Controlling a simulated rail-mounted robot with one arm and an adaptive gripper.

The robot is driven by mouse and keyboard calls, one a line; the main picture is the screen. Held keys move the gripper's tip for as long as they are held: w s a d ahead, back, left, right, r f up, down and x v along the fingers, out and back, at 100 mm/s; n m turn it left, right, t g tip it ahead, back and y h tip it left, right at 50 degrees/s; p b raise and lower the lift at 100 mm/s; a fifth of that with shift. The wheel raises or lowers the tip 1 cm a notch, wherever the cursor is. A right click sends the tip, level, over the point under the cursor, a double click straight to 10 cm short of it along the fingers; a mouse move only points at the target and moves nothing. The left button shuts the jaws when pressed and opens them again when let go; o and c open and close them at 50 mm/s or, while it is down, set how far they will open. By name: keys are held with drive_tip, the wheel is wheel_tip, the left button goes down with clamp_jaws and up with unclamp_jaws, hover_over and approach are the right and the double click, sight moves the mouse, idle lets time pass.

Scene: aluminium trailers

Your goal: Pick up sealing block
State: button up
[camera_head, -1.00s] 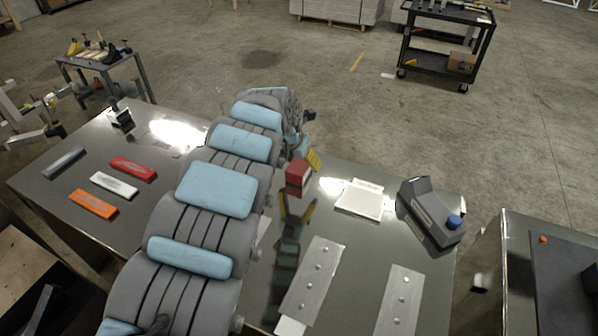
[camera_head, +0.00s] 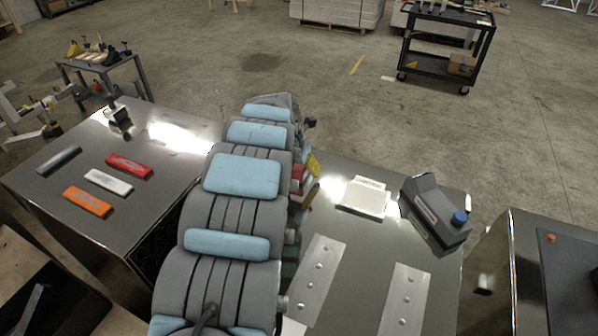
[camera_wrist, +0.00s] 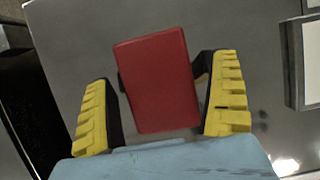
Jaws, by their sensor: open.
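A red block (camera_wrist: 156,82), which I take for the sealing block, stands over the grey metal tabletop in the wrist view. My gripper (camera_wrist: 161,108) is open, with one yellow ribbed finger on each side of it. A gap shows between the block and the left finger; the right finger is closer, and I cannot tell whether it touches. In the head view the red block (camera_head: 298,174) is mostly hidden behind my arm, and only a yellow part of my gripper (camera_head: 314,165) shows beside it.
On this table lie a white plate (camera_head: 363,197), a grey device with a blue cap (camera_head: 434,210) and two metal strips (camera_head: 318,275) (camera_head: 404,300). The left table holds red (camera_head: 129,166), white (camera_head: 108,182), orange (camera_head: 87,202) and grey bars (camera_head: 58,160). A dark gap separates the tables.

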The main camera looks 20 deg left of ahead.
drive_tip(key=shift+f, duration=0.15)
drive_tip(key=c, duration=1.3)
drive_tip(key=shift+c, duration=0.2)
